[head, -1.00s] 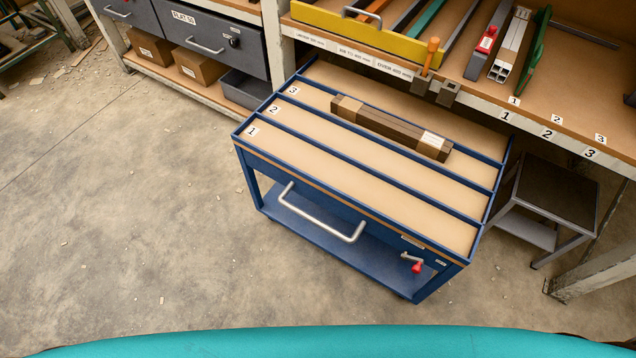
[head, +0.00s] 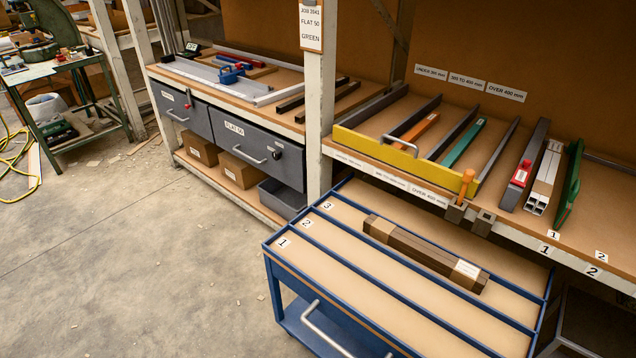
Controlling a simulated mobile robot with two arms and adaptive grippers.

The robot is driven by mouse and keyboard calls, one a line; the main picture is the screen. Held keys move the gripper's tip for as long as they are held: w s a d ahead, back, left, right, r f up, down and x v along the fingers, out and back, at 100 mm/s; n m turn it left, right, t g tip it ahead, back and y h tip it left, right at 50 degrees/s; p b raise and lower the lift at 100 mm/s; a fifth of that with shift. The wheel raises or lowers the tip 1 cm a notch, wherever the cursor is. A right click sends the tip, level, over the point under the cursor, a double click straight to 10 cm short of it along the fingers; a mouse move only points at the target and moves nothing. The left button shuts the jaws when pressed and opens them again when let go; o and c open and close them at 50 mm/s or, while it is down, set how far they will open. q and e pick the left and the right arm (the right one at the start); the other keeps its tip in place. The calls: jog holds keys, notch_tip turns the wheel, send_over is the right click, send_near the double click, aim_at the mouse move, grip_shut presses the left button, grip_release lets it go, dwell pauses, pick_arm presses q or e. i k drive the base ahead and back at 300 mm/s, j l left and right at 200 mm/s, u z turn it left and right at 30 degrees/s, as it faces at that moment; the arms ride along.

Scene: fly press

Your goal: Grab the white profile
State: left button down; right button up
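A white profile (head: 544,177) with square hollow openings at its near end lies on the bench at the right. It looks like several tubes side by side, with a label on top. A dark grey bar (head: 537,143) with a red part (head: 520,173) lies just left of it. A green piece (head: 570,185) stands to its right. Neither of my grippers is in view.
A blue cart (head: 398,316) with numbered lanes stands before the bench, carrying a brown bundle (head: 425,253). A yellow front board (head: 375,152) borders slots with orange (head: 415,131) and teal (head: 463,143) bars. A white post (head: 320,110) rises at centre. Floor at left is mostly clear.

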aim_at(260, 102)
jog(key=i+l+u, duration=0.15)
jog(key=i+u, duration=0.2)
jog(key=i, duration=0.6)
jog(key=i+j+z, duration=0.15)
jog(key=j, duration=0.65)
jog(key=i+j+z, duration=0.15)
jog(key=j, duration=0.7)
jog(key=j+z, duration=0.2)
jog(key=j, duration=0.65)
